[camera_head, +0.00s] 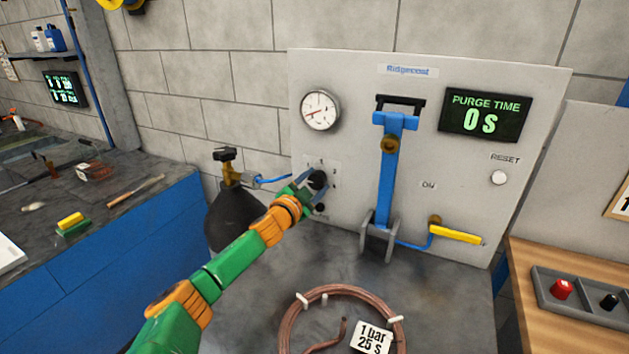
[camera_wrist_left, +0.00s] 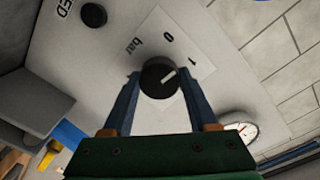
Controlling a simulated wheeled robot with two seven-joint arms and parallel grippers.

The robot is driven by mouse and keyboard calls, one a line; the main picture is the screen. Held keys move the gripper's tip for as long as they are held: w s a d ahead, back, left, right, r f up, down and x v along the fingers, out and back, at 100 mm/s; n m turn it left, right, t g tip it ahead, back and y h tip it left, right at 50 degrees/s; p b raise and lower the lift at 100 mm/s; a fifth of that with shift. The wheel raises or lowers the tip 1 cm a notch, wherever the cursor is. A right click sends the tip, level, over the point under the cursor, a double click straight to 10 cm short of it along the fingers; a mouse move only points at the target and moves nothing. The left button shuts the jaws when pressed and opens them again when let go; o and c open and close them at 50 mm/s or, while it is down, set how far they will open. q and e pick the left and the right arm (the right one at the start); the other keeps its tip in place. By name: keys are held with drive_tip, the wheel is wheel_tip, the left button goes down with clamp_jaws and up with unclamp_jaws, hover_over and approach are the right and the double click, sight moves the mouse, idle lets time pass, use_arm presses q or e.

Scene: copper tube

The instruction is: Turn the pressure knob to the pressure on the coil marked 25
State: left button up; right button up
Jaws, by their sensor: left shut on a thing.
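The black pressure knob (camera_head: 319,179) is on the grey panel below the round gauge (camera_head: 320,110). In the left wrist view the knob (camera_wrist_left: 158,76) sits between my two fingers, with "0", "1" and "bar" printed around it. Its white line points toward the "1". My left gripper (camera_head: 311,184) is shut on the knob; its fingertips also show in the left wrist view (camera_wrist_left: 158,82). The copper coil (camera_head: 288,318) lies on the bench in front, with a white tag (camera_head: 372,338) reading "1 bar 25 s". My right gripper is not in view.
A blue lever (camera_head: 387,175) and a yellow-handled valve (camera_head: 455,235) are right of the knob. The display (camera_head: 485,114) reads "PURGE TIME 0 s", above a white reset button (camera_head: 498,178). A dark gas cylinder (camera_head: 230,215) stands left of the panel.

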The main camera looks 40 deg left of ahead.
use_arm(q)
drive_tip(key=m, duration=0.4)
drive_tip(key=shift+m+p, duration=0.3)
drive_tip(key=shift+m, duration=0.1)
idle(0.5)
drive_tip(key=o, duration=1.4)
drive_tip(key=shift+c, duration=0.2)
drive_tip(key=shift+s+d+f, duration=0.15)
drive_tip(key=shift+s, duration=0.1)
drive_tip(key=v, duration=0.6)
drive_tip(key=shift+s+r+b, duration=0.2)
drive_tip(key=shift+r+b, duration=0.05)
drive_tip(key=shift+b, duration=0.2)
